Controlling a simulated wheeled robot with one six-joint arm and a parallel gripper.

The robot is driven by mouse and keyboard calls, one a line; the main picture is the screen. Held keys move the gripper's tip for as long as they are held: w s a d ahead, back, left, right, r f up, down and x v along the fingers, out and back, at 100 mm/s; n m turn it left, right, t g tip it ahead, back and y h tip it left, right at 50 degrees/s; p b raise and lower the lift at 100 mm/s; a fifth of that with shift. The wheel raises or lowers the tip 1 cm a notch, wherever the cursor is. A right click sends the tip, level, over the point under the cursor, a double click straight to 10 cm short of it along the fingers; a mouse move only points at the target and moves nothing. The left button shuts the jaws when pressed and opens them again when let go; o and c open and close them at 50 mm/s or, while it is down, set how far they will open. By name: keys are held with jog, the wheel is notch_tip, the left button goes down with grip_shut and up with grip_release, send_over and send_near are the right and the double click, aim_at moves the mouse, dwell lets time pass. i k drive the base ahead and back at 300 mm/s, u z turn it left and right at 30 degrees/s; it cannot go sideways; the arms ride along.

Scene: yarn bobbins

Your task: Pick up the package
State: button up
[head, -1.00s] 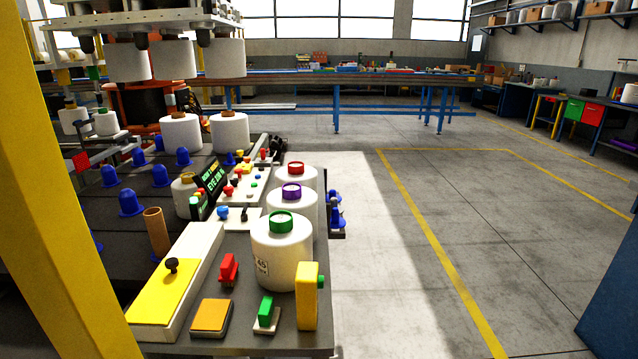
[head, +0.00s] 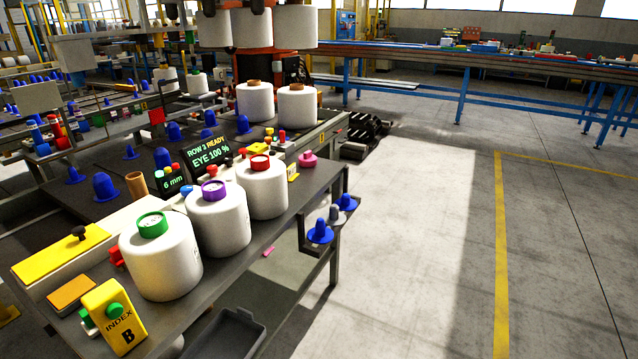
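I cannot make out a thing that is clearly a package. White yarn bobbins stand upright in a row on the dark table (head: 205,290): one with a green core (head: 160,262), one with a purple core (head: 217,220) and one with a red core (head: 262,192). Two white bobbins with brown cores, a left one (head: 255,103) and a right one (head: 297,107), stand farther back. More white bobbins hang at the top of the view. My gripper is not in view.
A yellow "INDEX B" box (head: 115,318) stands at the table's near corner. A grey bin (head: 225,335) is below the table. Blue cones (head: 320,232) sit on a side shelf. A blue-legged bench (head: 500,100) crosses the back. The floor to the right (head: 410,230) is clear.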

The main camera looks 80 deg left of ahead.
aim_at(262, 178)
jog(key=i, duration=0.65)
jog(key=u, duration=3.65)
jog(key=i, duration=1.45)
jog(key=u, duration=0.05)
